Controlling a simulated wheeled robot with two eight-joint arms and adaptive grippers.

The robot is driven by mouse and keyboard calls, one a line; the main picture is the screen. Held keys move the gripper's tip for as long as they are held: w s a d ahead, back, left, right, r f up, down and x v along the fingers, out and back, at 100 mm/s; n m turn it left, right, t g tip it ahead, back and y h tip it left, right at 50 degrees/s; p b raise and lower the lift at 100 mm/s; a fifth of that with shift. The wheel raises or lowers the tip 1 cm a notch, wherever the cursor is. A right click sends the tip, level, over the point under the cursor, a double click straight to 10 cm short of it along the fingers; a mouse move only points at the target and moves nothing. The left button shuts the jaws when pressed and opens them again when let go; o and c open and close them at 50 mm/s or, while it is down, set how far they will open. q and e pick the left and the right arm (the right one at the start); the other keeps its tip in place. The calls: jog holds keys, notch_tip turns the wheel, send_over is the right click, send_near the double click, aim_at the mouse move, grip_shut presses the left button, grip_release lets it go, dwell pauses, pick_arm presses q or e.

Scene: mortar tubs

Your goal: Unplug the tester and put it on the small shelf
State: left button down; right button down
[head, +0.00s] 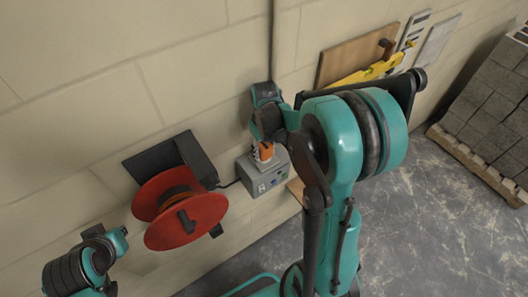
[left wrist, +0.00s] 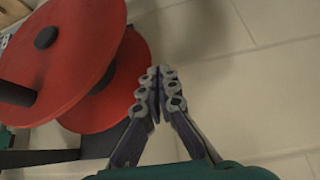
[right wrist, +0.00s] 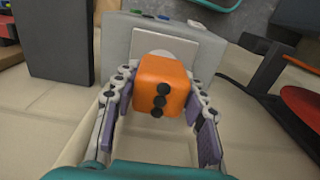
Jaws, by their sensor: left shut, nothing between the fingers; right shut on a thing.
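The tester is an orange block with black dots (right wrist: 160,86), seen in the right wrist view. My right gripper (right wrist: 160,80) is shut on it, one finger on each side. In the head view a bit of the orange tester (head: 265,151) shows below my right gripper (head: 267,128), over the grey socket box (head: 262,182). A pale plate on the box (right wrist: 185,48) lies right behind the tester; I cannot tell whether they are joined. My left gripper (left wrist: 157,92) is shut and empty beside the red reel. A light wooden edge (head: 296,189), possibly the small shelf, is mostly hidden by my right arm.
The red cable reel (head: 188,222) hangs on the wall left of the box, with a cable between them. A wooden board (head: 347,57) with a yellow level (head: 371,72) is on the wall at right. Stacked grey blocks (head: 492,115) stand far right. Open floor lies below.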

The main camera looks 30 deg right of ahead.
aim_at(264, 145)
jog(key=shift+r+p, duration=1.45)
jog(key=shift+r, duration=0.95)
